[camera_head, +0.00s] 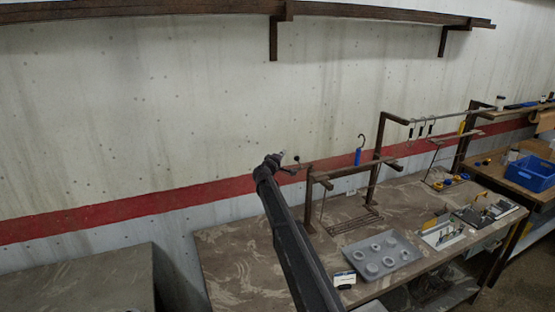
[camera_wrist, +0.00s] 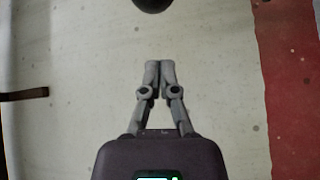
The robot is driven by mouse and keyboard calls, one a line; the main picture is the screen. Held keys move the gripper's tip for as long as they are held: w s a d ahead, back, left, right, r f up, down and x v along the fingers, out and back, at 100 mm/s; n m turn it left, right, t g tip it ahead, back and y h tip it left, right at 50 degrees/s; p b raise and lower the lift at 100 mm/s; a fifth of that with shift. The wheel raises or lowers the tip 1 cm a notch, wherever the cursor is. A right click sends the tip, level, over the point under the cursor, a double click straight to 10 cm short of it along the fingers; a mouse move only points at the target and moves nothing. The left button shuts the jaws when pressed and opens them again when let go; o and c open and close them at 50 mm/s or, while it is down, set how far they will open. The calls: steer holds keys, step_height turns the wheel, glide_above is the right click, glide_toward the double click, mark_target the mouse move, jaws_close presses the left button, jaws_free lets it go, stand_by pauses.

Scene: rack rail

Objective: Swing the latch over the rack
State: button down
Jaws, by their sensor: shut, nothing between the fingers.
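A brown rack frame (camera_head: 345,170) stands on the workbench, with a wire grid at its foot and uprights at each end. A dark round knob (camera_head: 296,158) shows at the frame's left end, close to my gripper; I take it to be part of the latch, whose arm I cannot make out. A black rounded thing (camera_wrist: 152,4), perhaps this knob, is cut off at the top of the wrist view. My gripper (camera_wrist: 160,68) is shut and empty, its fingertips together and apart from the black thing. In the head view my gripper (camera_head: 283,154) is small, at the frame's left.
A blue-handled hook (camera_head: 358,156) hangs at the rack. A grey tray with round parts (camera_head: 373,260) lies on the workbench (camera_head: 235,268). More tools hang from a rail at right, near a blue bin (camera_head: 531,174). A long brown shelf (camera_head: 150,10) runs along the wall above.

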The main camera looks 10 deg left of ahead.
steer(key=d, duration=0.1)
steer(key=s+d, duration=0.1)
steer(key=d, duration=0.1)
steer(key=shift+s+d+f+b, duration=0.25)
steer(key=shift+f+b, duration=0.15)
steer(key=shift+s+a, duration=0.15)
steer(key=shift+s+y, duration=0.15)
steer(key=shift+y, duration=0.35)
